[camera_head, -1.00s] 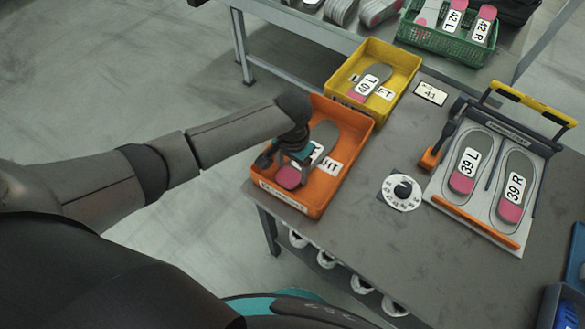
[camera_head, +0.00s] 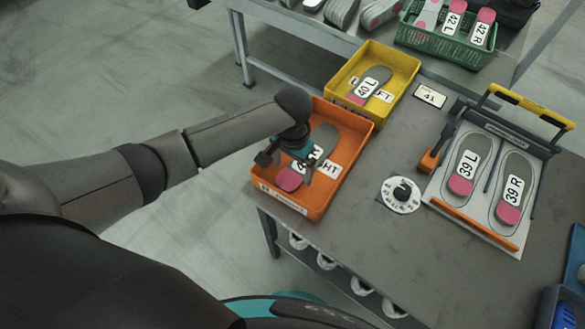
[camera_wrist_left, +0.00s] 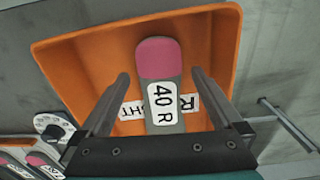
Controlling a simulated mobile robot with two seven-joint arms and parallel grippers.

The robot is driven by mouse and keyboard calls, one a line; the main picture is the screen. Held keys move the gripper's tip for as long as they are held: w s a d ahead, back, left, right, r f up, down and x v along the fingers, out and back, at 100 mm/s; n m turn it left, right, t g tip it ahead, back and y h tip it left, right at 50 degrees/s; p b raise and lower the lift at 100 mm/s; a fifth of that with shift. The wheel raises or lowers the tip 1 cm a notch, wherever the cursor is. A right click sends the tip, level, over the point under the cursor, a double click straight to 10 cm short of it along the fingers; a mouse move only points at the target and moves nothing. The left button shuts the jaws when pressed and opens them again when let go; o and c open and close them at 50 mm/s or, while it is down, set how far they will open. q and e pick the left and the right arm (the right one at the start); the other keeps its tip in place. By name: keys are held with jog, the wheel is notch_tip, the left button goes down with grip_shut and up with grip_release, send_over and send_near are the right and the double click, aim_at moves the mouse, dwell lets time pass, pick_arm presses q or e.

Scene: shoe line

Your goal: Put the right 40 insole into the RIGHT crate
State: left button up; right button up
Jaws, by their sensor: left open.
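The right 40 insole (camera_wrist_left: 159,65), grey with a pink heel and a "40 R" label, lies in the orange RIGHT crate (camera_head: 351,165). It also shows in the head view (camera_head: 289,179), partly hidden by my gripper. My left gripper (camera_head: 289,170) is over the crate. In the left wrist view its fingers (camera_wrist_left: 160,83) are spread wide on either side of the insole, apart from it. The crate's label is partly covered by the insole. My right gripper is not in view.
A yellow crate (camera_head: 407,68) with a "40 L" insole (camera_head: 367,88) stands behind. To the right, a fixture board (camera_head: 473,212) holds the 39 L (camera_head: 466,166) and 39 R (camera_head: 514,187) insoles. A round dial (camera_head: 401,207) lies between. A green basket (camera_head: 404,34) stands on the back table.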

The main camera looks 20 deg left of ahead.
pick_arm(q)
notch_tip(320, 180, up, 10)
jog(key=p, duration=0.2)
jog(key=shift+r+p, duration=0.25)
jog(key=shift+p, duration=0.1)
